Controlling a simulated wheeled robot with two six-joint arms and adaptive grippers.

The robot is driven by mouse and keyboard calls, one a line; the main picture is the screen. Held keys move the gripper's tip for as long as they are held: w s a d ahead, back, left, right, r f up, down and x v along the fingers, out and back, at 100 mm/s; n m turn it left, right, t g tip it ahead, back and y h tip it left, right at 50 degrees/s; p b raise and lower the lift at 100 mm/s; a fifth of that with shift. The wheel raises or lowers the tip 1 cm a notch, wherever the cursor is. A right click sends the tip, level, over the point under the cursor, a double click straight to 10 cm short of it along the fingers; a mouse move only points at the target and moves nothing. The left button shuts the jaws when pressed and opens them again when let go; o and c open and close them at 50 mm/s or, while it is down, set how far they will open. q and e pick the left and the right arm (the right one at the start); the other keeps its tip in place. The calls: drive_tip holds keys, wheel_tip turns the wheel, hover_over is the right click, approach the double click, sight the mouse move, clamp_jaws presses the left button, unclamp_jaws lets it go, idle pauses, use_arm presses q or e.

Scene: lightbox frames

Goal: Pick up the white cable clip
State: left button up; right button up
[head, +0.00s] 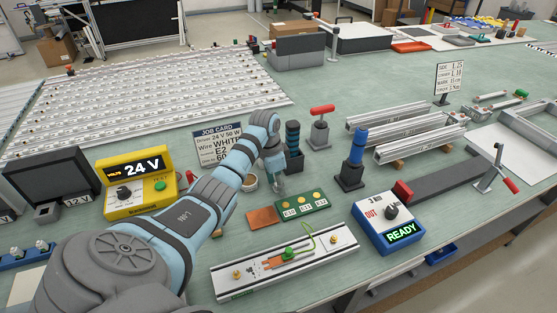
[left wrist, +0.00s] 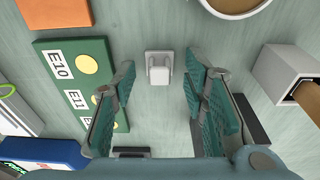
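The white cable clip (left wrist: 159,68) is a small pale block on a square base. It lies on the green-grey bench top in the left wrist view, ahead of and between my left gripper's fingers. My left gripper (head: 274,180) points down at the bench in the head view, between the green board and a small cup. In the left wrist view its two teal fingers are spread wide with nothing between them at the near end. I cannot make out the clip in the head view, where the gripper covers that spot. My right gripper is not in view.
The green board (head: 302,206) with E10, E11 and E12 labels lies close beside the left gripper. A cup (left wrist: 236,4) of brown content and a grey holder (left wrist: 285,75) stand on its other side. The yellow 24 V unit (head: 138,185) and blue READY box (head: 388,222) stand nearby.

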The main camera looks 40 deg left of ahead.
use_arm(q)
drive_tip(key=c, duration=0.9)
drive_tip(key=shift+o, duration=0.2)
drive_tip(key=shift+r, duration=0.1)
